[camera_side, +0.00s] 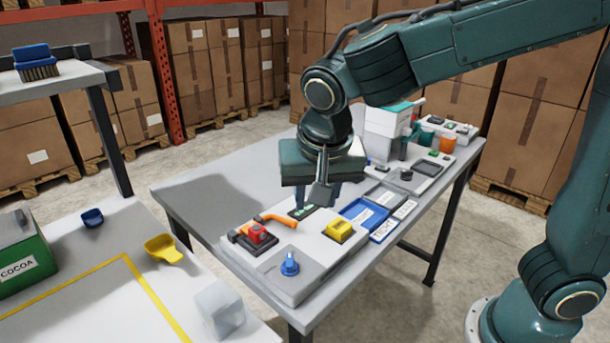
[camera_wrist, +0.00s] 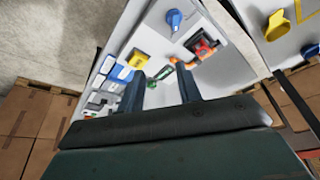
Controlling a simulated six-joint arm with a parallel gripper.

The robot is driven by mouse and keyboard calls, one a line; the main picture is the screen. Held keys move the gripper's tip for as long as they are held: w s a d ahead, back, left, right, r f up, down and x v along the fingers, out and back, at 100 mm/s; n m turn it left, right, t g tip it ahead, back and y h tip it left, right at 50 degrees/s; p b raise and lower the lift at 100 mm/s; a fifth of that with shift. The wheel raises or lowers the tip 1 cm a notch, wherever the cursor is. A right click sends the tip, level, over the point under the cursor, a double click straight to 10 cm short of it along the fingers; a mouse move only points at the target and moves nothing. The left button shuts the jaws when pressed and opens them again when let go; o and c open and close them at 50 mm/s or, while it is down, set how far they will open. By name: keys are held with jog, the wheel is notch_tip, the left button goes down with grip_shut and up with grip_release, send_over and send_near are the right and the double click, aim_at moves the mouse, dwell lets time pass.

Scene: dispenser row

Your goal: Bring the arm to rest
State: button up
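My gripper (camera_side: 316,197) hangs fingers down above the back part of a grey control panel (camera_side: 318,262) on the work table. Its two fingers are apart in the wrist view (camera_wrist: 161,80), with nothing held between them. A small dark display with green marks (camera_side: 303,211) lies just below the fingers. The panel also carries an orange lever (camera_side: 275,220), a red button (camera_side: 257,232), a yellow switch (camera_side: 339,231) and a blue knob (camera_side: 289,264). I cannot tell whether the fingers touch the panel.
A blue tray (camera_side: 363,213) and labelled plates lie right of the panel. A white machine (camera_side: 388,127) and an orange cup (camera_side: 448,143) stand farther back. The left of the table (camera_side: 195,205) is clear. A nearer bench holds a yellow scoop (camera_side: 163,249) and a green cocoa box (camera_side: 24,262).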

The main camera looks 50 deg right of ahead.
jog(key=s+d+r+n+t+y, duration=0.2)
jog(key=s+d+n, duration=0.5)
jog(key=s+d, duration=0.6)
jog(key=s, duration=0.3)
jog(key=shift+d+r+n, duration=0.25)
jog(key=shift+r+n, duration=0.05)
jog(key=shift+r, duration=0.05)
